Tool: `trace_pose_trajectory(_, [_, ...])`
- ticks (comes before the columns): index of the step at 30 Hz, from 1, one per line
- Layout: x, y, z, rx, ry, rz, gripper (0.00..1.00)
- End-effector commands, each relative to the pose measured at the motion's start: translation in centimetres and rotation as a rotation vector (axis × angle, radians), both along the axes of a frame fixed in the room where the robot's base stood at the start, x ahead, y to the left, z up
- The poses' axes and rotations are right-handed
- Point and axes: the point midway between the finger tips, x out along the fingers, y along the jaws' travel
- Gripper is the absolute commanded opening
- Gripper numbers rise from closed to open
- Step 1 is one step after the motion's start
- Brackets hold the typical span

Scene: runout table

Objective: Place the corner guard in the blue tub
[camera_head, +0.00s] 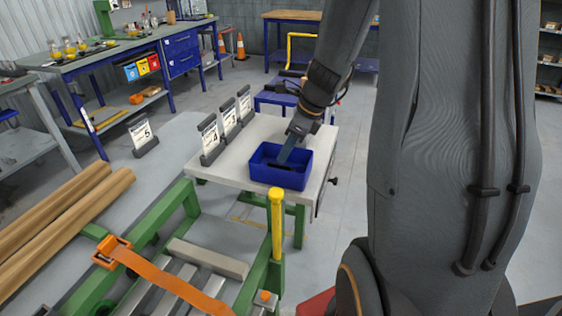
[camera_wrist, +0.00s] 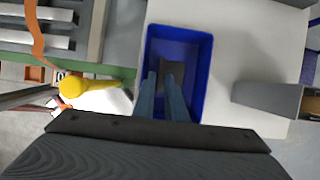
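The blue tub (camera_head: 293,180) stands on a light-topped table, and it also shows in the wrist view (camera_wrist: 205,60). My gripper (camera_head: 283,161) reaches down into the tub from above. In the wrist view its two blue-grey fingers (camera_wrist: 161,80) point into the tub with a narrow gap between them. A dark grey piece, which looks like the corner guard (camera_wrist: 173,70), is inside the tub at the fingertips. The fingers hide part of it. I cannot tell whether they grip it or whether it rests on the tub floor.
The table top (camera_head: 230,165) has free room left of the tub. Several numbered card holders (camera_head: 211,142) stand along its left edge. A yellow post (camera_head: 277,222) rises in front of the tub. Green roller framing with an orange strap (camera_head: 165,278) lies nearer.

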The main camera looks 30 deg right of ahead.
Motion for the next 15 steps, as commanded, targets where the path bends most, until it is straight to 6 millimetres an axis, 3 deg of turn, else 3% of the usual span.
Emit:
trace_pose_trajectory(6, [-1.1,-1.2,4.0,-0.002,-0.002,-0.001,0.11])
trace_pose_trajectory(15, [-1.8,-1.8,6.2,0.000,0.001,0.001,0.11])
